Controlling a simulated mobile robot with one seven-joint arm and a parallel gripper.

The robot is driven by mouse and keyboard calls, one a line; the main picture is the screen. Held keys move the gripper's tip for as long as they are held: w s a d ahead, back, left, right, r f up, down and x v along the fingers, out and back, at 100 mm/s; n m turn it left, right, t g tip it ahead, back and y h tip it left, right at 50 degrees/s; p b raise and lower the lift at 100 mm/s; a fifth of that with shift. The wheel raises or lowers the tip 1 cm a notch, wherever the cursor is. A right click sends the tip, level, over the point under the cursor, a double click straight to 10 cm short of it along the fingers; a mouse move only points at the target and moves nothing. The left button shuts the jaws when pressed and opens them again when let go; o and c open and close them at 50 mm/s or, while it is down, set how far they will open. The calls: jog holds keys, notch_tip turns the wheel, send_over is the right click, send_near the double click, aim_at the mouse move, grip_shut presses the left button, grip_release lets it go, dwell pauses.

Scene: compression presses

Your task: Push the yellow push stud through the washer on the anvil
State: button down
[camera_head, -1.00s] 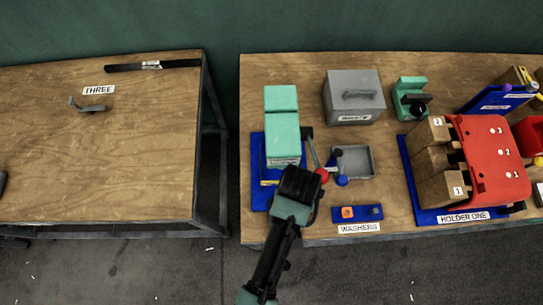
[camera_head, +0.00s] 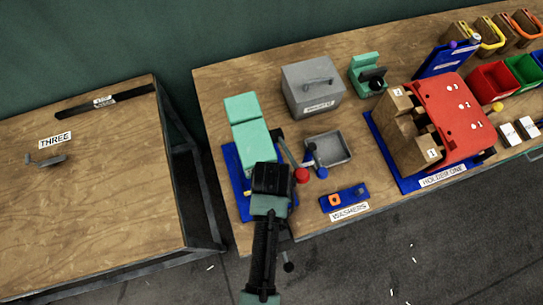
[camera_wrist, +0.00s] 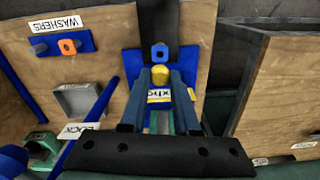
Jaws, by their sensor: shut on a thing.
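In the wrist view, my gripper (camera_wrist: 160,78) is shut on the yellow push stud (camera_wrist: 160,75), which shows between the two fingertips. Just beyond the stud, a blue washer (camera_wrist: 160,49) with a dark hole appears over the dark anvil area. The stud and washer look close and lined up in this view, but I cannot tell whether they touch. In the head view, my gripper (camera_head: 272,180) is at the front of the green press (camera_head: 252,137). The stud, washer and anvil are hidden there.
A lever with a red ball (camera_head: 302,175) and one with a blue ball (camera_head: 322,173) stand right of my gripper. The washers rack (camera_head: 344,198) holds an orange washer (camera_head: 335,200). A grey tray (camera_head: 328,149) and grey lidded box (camera_head: 312,88) are behind.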

jog(key=shift+f+b, duration=1.5)
jog(key=shift+f, duration=1.1)
jog(key=shift+p, duration=0.85)
jog(key=shift+f+b, duration=0.95)
jog(key=shift+f, duration=0.6)
jog(key=c, duration=0.6)
grip_release()
jog(key=shift+o, duration=0.2)
notch_tip(320, 180, up, 13)
jog(key=shift+b, duration=0.8)
